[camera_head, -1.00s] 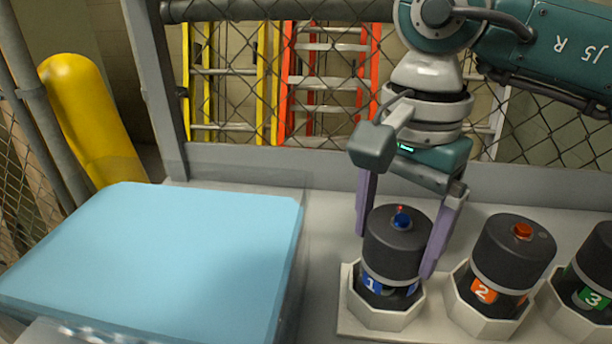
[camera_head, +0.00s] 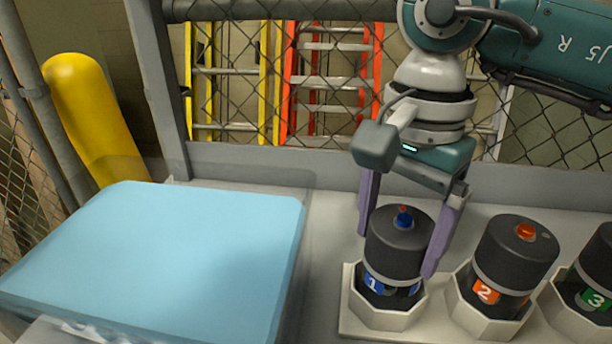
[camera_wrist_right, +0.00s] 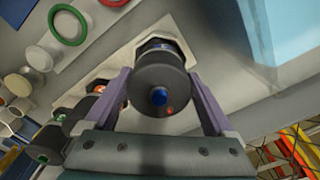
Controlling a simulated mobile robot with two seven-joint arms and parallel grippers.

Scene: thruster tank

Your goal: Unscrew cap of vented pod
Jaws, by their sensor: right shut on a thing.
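Pod 1 (camera_head: 397,250) has a dark cap with a blue knob and a small red light, and a blue "1" label. It stands upright in a white octagonal holder (camera_head: 386,317). My right gripper (camera_head: 398,250) is shut on the cap of pod 1, with one purple finger on each side. In the right wrist view, the dark cap (camera_wrist_right: 158,88) sits between the two fingers, its blue knob facing the camera. Pod 2 (camera_head: 503,262), with an orange knob, and pod 3 (camera_head: 600,278), with a green label, stand in holders to the right. My left gripper is not in view.
A light-blue block or mat (camera_head: 160,255) fills the left of the grey bench. A chain-link fence with a grey rail (camera_head: 260,162) stands behind, with ladders beyond it. A yellow post (camera_head: 95,120) is at far left.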

